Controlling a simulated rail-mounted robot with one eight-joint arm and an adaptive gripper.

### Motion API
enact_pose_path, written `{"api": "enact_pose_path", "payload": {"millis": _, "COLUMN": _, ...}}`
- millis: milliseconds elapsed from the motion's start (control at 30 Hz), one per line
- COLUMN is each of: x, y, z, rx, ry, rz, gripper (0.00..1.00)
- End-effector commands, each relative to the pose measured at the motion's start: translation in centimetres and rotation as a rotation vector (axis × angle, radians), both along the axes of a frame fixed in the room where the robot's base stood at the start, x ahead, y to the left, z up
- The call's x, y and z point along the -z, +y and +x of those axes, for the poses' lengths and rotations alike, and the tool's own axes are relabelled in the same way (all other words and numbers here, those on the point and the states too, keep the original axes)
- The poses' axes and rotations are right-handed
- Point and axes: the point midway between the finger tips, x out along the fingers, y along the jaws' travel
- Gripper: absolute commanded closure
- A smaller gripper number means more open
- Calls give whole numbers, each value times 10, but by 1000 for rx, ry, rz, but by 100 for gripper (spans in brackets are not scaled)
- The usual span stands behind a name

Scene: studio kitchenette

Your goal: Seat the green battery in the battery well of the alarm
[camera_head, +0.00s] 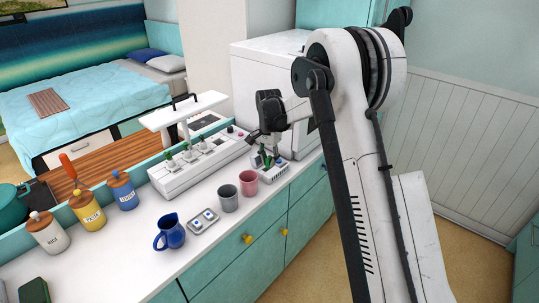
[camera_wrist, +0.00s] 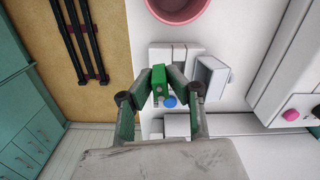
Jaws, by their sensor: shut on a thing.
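My gripper (camera_wrist: 160,84) is shut on the green battery (camera_wrist: 159,76), which sits between the two fingertips. In the wrist view the battery is over or in front of a white device (camera_wrist: 172,50), probably the alarm, with a raised pale flap or box (camera_wrist: 211,77) beside it. A blue round spot (camera_wrist: 169,102) shows just below the battery. The fingers and battery hide the middle of the device, so I cannot tell whether the battery touches it or where the well is. In the head view my gripper (camera_head: 257,137) is above the counter, by a small white slotted unit (camera_head: 277,173).
A pink cup (camera_head: 248,182) and a grey cup (camera_head: 228,198) stand close in front. A long white panel (camera_head: 196,168) with plants and knobs lies behind. The counter edge is near.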

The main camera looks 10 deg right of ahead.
Motion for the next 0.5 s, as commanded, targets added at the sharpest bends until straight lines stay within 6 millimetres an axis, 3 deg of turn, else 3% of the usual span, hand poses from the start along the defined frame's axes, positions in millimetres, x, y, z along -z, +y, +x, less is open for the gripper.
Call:
{"api": "enact_pose_path", "payload": {"millis": 100, "x": -6, "y": 0, "z": 24, "rx": 106, "ry": 0, "rz": 0, "gripper": 100}}
{"api": "enact_pose_path", "payload": {"millis": 200, "x": -9, "y": 0, "z": 34, "rx": 156, "ry": 0, "rz": 0, "gripper": 100}}
{"api": "enact_pose_path", "payload": {"millis": 500, "x": -2, "y": 0, "z": 36, "rx": 175, "ry": 0, "rz": 0, "gripper": 100}}
